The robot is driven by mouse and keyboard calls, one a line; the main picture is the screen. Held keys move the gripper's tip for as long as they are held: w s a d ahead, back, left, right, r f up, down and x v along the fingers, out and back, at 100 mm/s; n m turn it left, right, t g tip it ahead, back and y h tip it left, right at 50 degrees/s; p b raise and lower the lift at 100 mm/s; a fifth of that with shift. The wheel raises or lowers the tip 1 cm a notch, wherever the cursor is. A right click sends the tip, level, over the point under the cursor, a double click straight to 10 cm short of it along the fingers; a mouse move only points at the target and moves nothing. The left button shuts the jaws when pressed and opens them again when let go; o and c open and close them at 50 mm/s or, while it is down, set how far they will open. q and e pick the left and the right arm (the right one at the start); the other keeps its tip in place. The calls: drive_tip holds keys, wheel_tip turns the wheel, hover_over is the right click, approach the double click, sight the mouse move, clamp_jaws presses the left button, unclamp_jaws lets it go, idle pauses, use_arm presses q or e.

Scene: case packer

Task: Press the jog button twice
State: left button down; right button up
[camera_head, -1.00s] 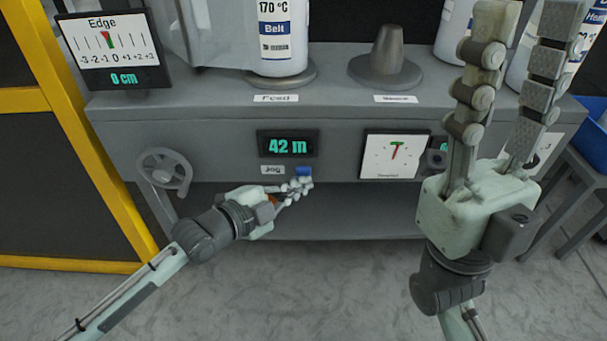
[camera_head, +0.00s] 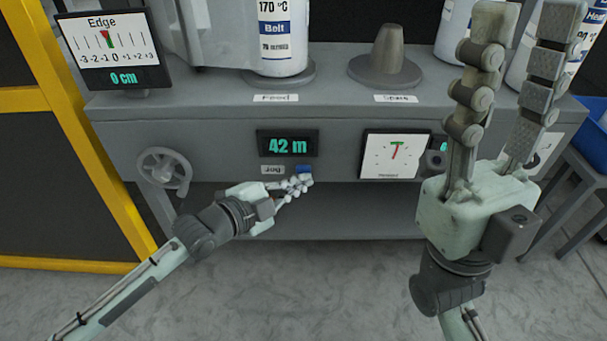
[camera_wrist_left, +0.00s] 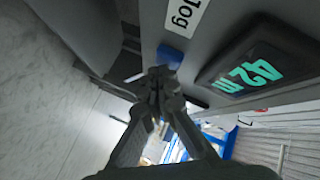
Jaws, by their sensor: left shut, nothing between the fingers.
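The blue jog button (camera_head: 304,168) sits on the machine's front panel, right of the Jog label (camera_head: 272,170) and under the display reading 42 m (camera_head: 288,144). My left gripper (camera_head: 304,183) is shut and empty, its fingertips just below and in front of the button, covering its lower part. In the left wrist view the button (camera_wrist_left: 170,56) shows just beyond the closed fingertips (camera_wrist_left: 158,74); I cannot tell whether they touch. My right gripper (camera_head: 522,20) is open and empty, raised at the right with its fingers pointing up.
A handwheel (camera_head: 164,170) is on the panel's left side. A white Belt roll (camera_head: 283,40) and a grey cone (camera_head: 386,55) stand on the machine top. A blue bin (camera_head: 592,125) is at far right.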

idle(0.6)
use_arm(q)
drive_tip(key=shift+s+p, duration=0.6)
drive_tip(key=shift+s, duration=0.2)
drive_tip(key=s+p, duration=0.3)
drive_tip(key=s, duration=0.2)
idle(0.4)
